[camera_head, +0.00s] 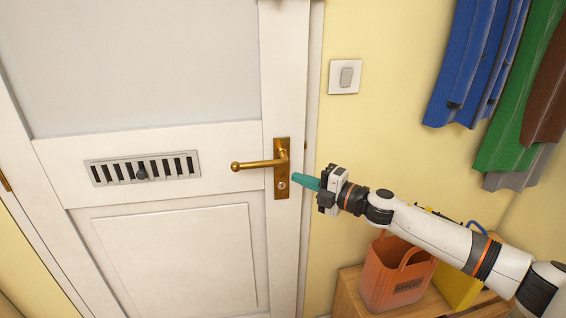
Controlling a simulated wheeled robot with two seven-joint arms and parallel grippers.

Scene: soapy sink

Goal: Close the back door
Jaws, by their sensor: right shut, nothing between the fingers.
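The white back door (230,220) fills the left of the head view, with a pale glass pane above and a panel below. It looks flush with its frame, but I cannot tell whether it is latched. Its brass handle (258,164) is level and points left from a brass plate with a lock below. My right gripper (306,181) is shut and empty. Its teal fingertips point left at the plate's right edge, just right of the lock. I cannot tell if they touch it. My left gripper is out of view.
A slotted vent (143,168) is set in the door. A light switch (345,77) is on the yellow wall. Blue, green and brown coats (520,90) hang at the upper right. An orange bag (397,275) stands on a wooden cabinet (352,290) below my right arm.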

